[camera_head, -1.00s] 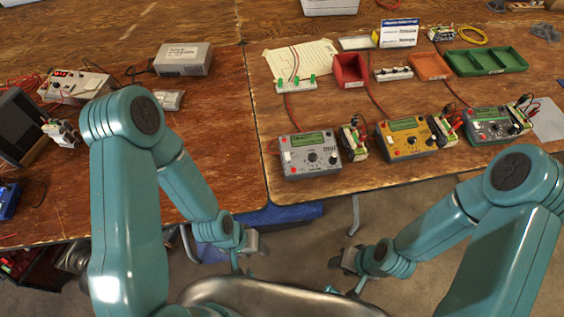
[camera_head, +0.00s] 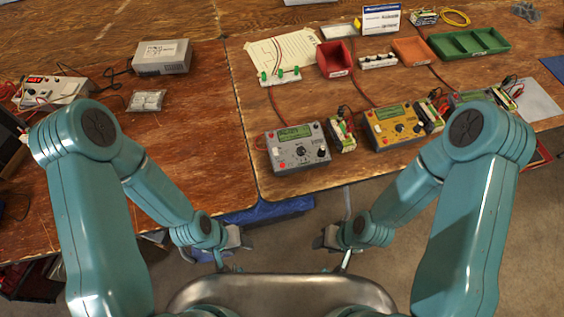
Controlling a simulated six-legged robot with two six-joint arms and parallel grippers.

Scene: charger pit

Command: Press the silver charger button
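The silver charger (camera_head: 298,150) sits near the front edge of the right table, with a green display, a dark dial and small buttons. My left gripper (camera_head: 222,264) and my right gripper (camera_head: 340,262) hang low in front of the table, both well apart from the charger. Their fingers are small and partly hidden, so I cannot tell how far they are open. I see nothing held in either.
A yellow charger (camera_head: 393,126) and a dark grey charger (camera_head: 470,97) stand to the right, the latter partly behind my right arm. A small battery holder (camera_head: 342,134) stands close beside the silver charger. Red (camera_head: 335,60), orange (camera_head: 411,53) and green (camera_head: 470,42) trays lie behind.

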